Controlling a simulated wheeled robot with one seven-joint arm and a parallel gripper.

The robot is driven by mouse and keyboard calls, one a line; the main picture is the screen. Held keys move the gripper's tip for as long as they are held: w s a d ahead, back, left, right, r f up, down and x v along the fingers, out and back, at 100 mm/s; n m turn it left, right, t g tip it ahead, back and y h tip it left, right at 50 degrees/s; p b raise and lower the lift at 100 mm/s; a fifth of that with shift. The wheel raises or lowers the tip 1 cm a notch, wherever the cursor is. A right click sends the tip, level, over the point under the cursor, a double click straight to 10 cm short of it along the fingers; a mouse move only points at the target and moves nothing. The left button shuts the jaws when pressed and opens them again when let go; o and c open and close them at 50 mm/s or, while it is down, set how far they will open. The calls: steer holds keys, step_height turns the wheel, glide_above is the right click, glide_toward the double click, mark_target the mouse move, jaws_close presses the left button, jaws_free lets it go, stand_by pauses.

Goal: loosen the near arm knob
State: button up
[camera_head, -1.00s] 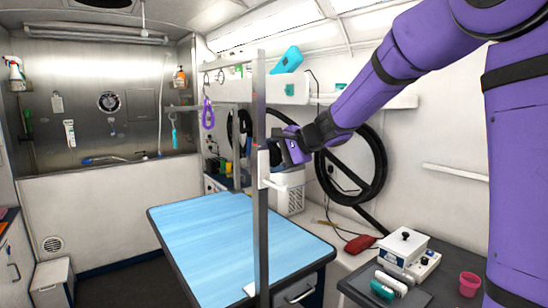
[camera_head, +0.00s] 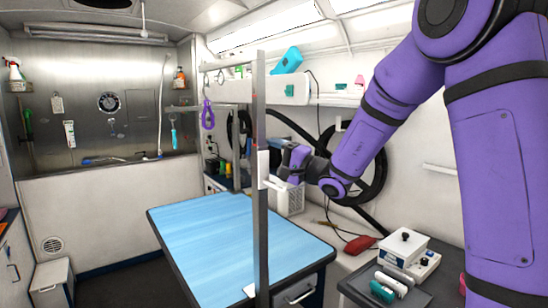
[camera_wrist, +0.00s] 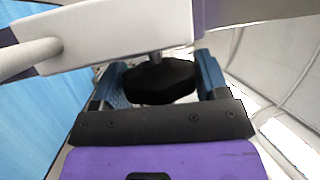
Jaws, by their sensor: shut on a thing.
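The near arm knob (camera_wrist: 162,84) is a black lobed knob on a short metal stem under a white clamp (camera_wrist: 120,38) in the wrist view. My gripper (camera_wrist: 160,76) has its two blue fingers on either side of the knob and is shut on it. In the head view my gripper (camera_head: 277,175) is just right of the grey upright post (camera_head: 261,225), at the white clamp (camera_head: 263,168). The knob is hidden there behind the post and clamp.
The blue-topped grooming table (camera_head: 210,235) lies below and left of the post. A purple loop (camera_head: 207,115) hangs behind it. A black hose (camera_head: 378,165) hangs on the wall behind my arm. A white control box (camera_head: 403,248) stands on the counter at right.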

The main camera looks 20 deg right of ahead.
steer(key=shift+f+t+y, duration=0.1)
steer(key=shift+t+y, duration=0.3)
steer(key=o, duration=0.9)
steer(key=shift+s, duration=0.1)
steer(key=v, duration=1)
steer(key=shift+s+d, duration=0.25)
steer(key=shift+d, duration=0.05)
